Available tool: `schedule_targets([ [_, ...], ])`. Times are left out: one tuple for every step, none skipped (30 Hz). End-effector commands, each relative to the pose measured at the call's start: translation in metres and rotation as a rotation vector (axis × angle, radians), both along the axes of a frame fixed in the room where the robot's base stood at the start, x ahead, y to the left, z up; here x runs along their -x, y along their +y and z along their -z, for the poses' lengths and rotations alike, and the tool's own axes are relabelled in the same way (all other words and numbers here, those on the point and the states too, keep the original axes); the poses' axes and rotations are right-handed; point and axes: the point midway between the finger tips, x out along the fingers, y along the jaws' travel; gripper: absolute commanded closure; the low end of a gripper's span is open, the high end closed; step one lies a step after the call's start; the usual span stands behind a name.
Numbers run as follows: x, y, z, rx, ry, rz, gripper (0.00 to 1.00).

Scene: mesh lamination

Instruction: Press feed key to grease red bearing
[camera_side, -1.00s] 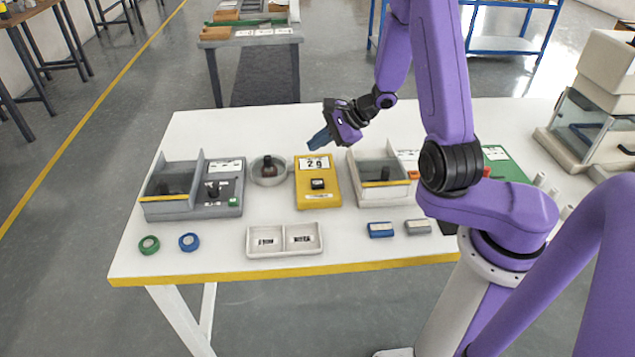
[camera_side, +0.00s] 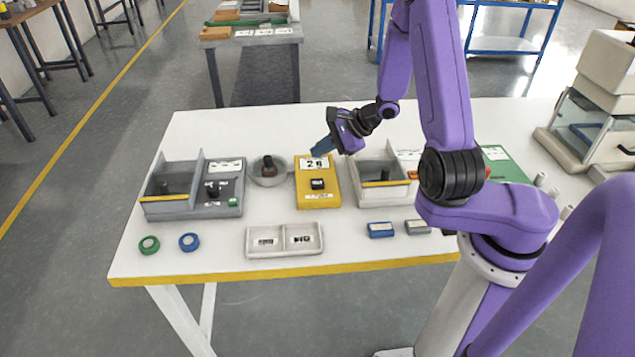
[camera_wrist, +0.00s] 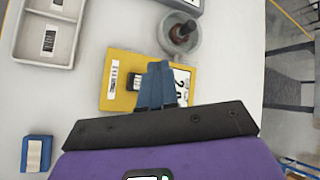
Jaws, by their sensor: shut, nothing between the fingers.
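A yellow unit (camera_side: 318,196) stands mid-table with a "2 g" label and a small black key or switch on top; it also shows in the wrist view (camera_wrist: 118,70). My gripper (camera_side: 321,149) is shut and empty, its blue fingers pointing down over the unit's back, label end. In the wrist view the fingers (camera_wrist: 155,85) cover part of the unit, including part of the black piece. Contact cannot be told. A grey bowl (camera_side: 256,179) left of the unit holds a dark reddish-brown piece (camera_side: 268,168). I cannot make out a clearly red bearing.
Grey bins flank the unit: one left with a panel and green button (camera_side: 234,201), one right (camera_side: 385,190). A white two-compartment tray (camera_side: 285,252), green ring (camera_side: 149,245), blue ring (camera_side: 189,242) and blue block (camera_side: 380,230) lie in front.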

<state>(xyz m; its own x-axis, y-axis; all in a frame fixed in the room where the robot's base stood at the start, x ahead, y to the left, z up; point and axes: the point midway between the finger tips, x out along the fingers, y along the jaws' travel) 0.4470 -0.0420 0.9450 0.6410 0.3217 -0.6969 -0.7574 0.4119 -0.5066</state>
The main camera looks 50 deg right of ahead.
Motion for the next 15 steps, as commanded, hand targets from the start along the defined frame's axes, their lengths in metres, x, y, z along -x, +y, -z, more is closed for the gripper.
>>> schedule_targets([
  [0.001, 0.0, 0.008, -0.004, 0.004, 0.002, 1.0],
  [0.001, 0.001, 0.012, -0.003, 0.005, 0.001, 1.0],
  [0.001, 0.001, 0.017, -0.002, 0.004, 0.001, 1.0],
  [0.001, 0.001, 0.021, -0.003, 0.003, 0.0, 1.0],
  [0.0, 0.0, 0.024, -0.004, 0.003, 0.001, 1.0],
  [0.001, 0.0, 0.029, -0.004, 0.003, 0.001, 1.0],
  [0.001, 0.0, 0.033, -0.004, 0.003, 0.001, 1.0],
  [0.001, 0.0, 0.037, -0.002, 0.004, 0.001, 1.0],
  [0.001, 0.0, 0.042, -0.002, 0.003, 0.001, 1.0],
  [0.001, 0.0, 0.045, -0.002, 0.003, 0.0, 1.0],
  [0.001, 0.0, 0.048, -0.002, 0.002, 0.0, 1.0],
  [0.001, 0.0, 0.052, -0.002, 0.003, 0.001, 1.0],
  [0.0, 0.0, 0.055, -0.001, 0.001, 0.001, 1.0],
  [0.0, 0.0, 0.057, -0.001, 0.001, 0.001, 1.0],
  [0.0, 0.0, 0.06, -0.001, 0.001, 0.001, 1.0],
])
